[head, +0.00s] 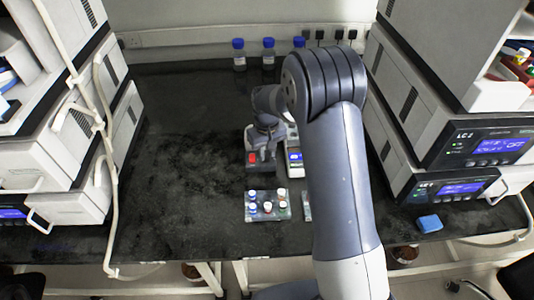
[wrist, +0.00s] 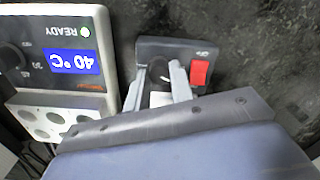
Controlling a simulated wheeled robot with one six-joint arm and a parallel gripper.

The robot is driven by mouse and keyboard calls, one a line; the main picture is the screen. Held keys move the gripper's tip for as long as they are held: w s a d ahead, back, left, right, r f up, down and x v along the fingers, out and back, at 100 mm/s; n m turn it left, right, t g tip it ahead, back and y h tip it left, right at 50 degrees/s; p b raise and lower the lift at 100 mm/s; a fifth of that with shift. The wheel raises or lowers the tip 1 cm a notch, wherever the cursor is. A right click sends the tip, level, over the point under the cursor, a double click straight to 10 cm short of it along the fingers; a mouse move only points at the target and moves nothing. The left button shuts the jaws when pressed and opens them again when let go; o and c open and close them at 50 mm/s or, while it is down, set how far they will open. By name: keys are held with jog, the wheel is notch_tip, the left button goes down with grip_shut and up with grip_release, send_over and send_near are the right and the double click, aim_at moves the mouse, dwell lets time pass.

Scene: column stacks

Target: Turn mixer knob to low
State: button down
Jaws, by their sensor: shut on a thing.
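The mixer is a small dark grey box (wrist: 205,48) with a red rocker switch (wrist: 200,73); in the head view its red switch (head: 252,157) shows left of my gripper (head: 266,153). In the wrist view my gripper (wrist: 158,76) has its two fingers on either side of the mixer's knob (wrist: 159,86), shut on it. The knob is pale between the fingers and mostly hidden by them and my gripper body. Its pointer and scale marks cannot be read.
A white heater (wrist: 85,18) with a blue 40 °C display (wrist: 73,61) stands close beside the mixer. A rack of capped vials (head: 267,206) is in front. Blue-capped bottles (head: 239,55) stand at the back. Instrument stacks flank the bench; its left middle (head: 180,130) is clear.

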aim_at(267, 155)
jog(key=n+b, duration=0.1)
jog(key=n, duration=0.3)
jog(key=shift+n, duration=0.4)
dwell(0.4)
jog(key=c, duration=1.2)
grip_release()
jog(key=shift+c, duration=0.2)
notch_tip(267, 155, up, 11)
jog(key=shift+f, duration=0.1)
